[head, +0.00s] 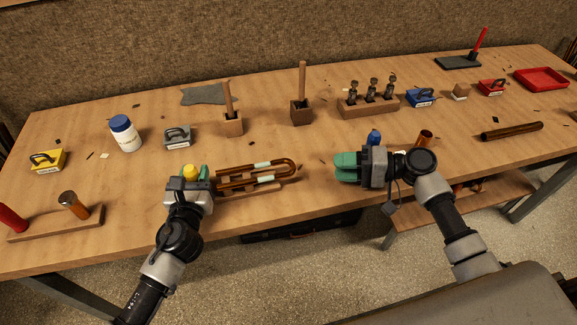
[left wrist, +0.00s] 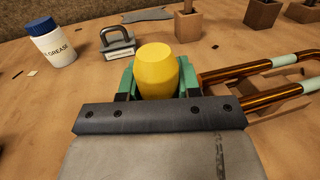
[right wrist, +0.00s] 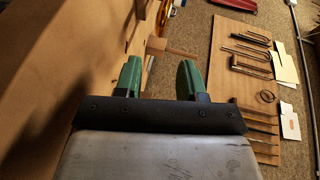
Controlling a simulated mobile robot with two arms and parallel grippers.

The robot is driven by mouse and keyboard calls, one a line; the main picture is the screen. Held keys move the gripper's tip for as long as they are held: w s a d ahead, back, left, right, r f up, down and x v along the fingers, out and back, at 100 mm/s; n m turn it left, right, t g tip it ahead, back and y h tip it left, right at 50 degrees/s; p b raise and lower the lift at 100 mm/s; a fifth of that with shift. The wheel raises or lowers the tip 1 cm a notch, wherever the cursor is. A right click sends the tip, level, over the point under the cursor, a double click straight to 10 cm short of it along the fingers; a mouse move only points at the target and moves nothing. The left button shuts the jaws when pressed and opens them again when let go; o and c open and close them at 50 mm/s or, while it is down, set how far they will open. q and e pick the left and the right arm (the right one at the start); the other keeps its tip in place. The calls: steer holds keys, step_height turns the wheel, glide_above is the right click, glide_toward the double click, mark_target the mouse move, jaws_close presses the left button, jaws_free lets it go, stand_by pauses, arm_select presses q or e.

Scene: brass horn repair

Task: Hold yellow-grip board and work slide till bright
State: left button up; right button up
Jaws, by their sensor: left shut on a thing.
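My left gripper (head: 193,180) is shut on a yellow grip (head: 190,171), which stands up between its green fingers in the left wrist view (left wrist: 157,70). The board under the grip is mostly hidden by the gripper. A U-shaped copper-brown slide (head: 291,168) with pale bands extends right from beside the left gripper, its bend pointing right. Its two tubes also show in the left wrist view (left wrist: 235,72). My right gripper (head: 347,167) is to the right of the bend, apart from it. Its green fingers are apart and empty in the right wrist view (right wrist: 157,80).
A grease jar (head: 124,136), yellow handled block (head: 48,160) and grey handled block (head: 177,141) stand behind and left. Two wooden holders with upright sticks (head: 232,125) (head: 301,110) stand behind the slide. A tool rack (head: 369,107) and blue handled block (head: 421,98) are further right.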

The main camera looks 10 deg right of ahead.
mark_target(293, 165)
steer(key=x, duration=1.2)
steer(key=shift+f, duration=0.1)
steer(key=shift+c, duration=0.5)
jaws_close()
